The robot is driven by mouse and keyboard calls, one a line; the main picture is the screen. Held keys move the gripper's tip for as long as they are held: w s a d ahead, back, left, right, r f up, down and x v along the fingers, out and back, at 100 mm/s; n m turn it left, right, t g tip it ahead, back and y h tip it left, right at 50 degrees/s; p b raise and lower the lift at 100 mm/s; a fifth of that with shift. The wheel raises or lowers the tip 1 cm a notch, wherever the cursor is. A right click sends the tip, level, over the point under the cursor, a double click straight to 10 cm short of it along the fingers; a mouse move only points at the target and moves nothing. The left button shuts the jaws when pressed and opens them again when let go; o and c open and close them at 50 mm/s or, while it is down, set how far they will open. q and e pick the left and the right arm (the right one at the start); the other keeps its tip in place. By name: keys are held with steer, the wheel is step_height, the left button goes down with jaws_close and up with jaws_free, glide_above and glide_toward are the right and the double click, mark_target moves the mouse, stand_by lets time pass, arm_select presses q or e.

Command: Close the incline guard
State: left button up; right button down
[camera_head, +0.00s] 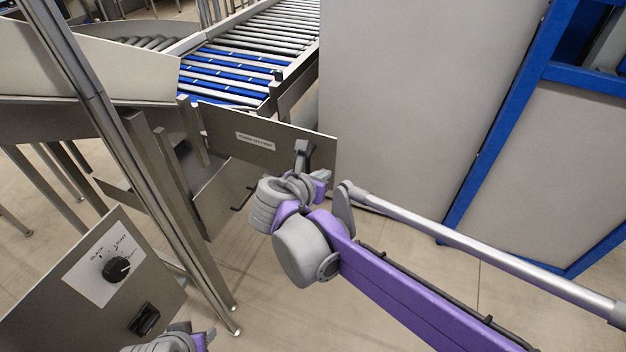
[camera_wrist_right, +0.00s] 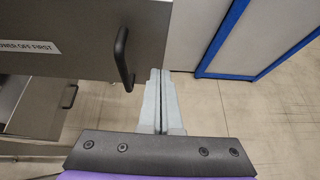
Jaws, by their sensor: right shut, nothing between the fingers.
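A flat grey metal panel with a small white label (camera_head: 230,130), apparently the incline guard, stands out beside the roller conveyor. My right gripper (camera_head: 302,158) is at the panel's right end. In the wrist view its fingers (camera_wrist_right: 162,85) are together and empty, to the right of the handle and apart from it.
A lower grey panel with a dark handle (camera_wrist_right: 69,97) sits beneath the labelled one. A large blue-framed cabinet (camera_head: 415,90) stands to the right. Open floor lies below.

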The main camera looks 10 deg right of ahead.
mark_target(333, 162)
steer(key=shift+w+d+r, duration=0.1)
steer(key=shift+w+d, duration=0.4)
steer(key=shift+w, duration=0.2)
steer(key=shift+w+d, duration=0.45)
steer(key=shift+w, duration=0.2)
